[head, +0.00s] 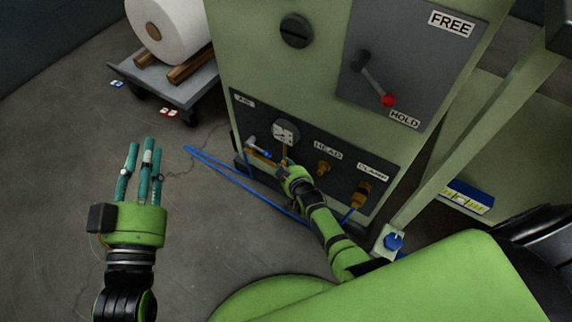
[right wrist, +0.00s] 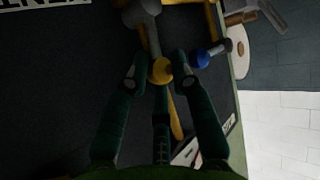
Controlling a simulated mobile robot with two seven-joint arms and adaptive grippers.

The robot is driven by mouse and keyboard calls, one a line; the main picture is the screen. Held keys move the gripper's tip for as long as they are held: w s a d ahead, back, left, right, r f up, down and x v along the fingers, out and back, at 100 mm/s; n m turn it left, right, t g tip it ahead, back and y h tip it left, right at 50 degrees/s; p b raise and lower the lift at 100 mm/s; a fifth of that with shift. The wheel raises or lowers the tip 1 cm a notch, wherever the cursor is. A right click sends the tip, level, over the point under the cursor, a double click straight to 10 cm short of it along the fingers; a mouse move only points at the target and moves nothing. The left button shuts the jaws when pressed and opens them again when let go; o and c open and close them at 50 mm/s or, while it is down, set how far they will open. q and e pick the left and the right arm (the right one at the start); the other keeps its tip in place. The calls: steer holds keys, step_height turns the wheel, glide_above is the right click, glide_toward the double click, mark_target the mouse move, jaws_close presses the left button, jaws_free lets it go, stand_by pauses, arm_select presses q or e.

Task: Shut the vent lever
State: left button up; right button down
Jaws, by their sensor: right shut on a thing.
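My right gripper (head: 291,168) reaches the dark lower panel (head: 336,182) of the green machine, just below the round gauge (head: 285,132). In the right wrist view its fingers close around a yellow knob (right wrist: 162,71) at the end of a grey lever (right wrist: 150,35). No label naming this lever as the vent is readable. Another lever with a blue handle (head: 259,149) is beside it, to its left in the head view; its blue end also shows in the wrist view (right wrist: 203,58). My left gripper (head: 145,160) is open and empty above the floor, away from the machine.
A larger lever with a red knob (head: 388,100) points toward HOLD on the upper panel. Brass fittings (head: 323,168) sit under HEAD and CLAMP. A blue hose (head: 240,178) lies on the floor. A cart (head: 165,85) with a white roll stands behind left.

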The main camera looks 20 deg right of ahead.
steer(key=c, duration=1.3)
jaws_free()
steer(key=shift+s, duration=0.1)
steer(key=v, duration=1.1)
steer(key=shift+s+a+r, duration=0.1)
steer(key=shift+s+r, duration=0.2)
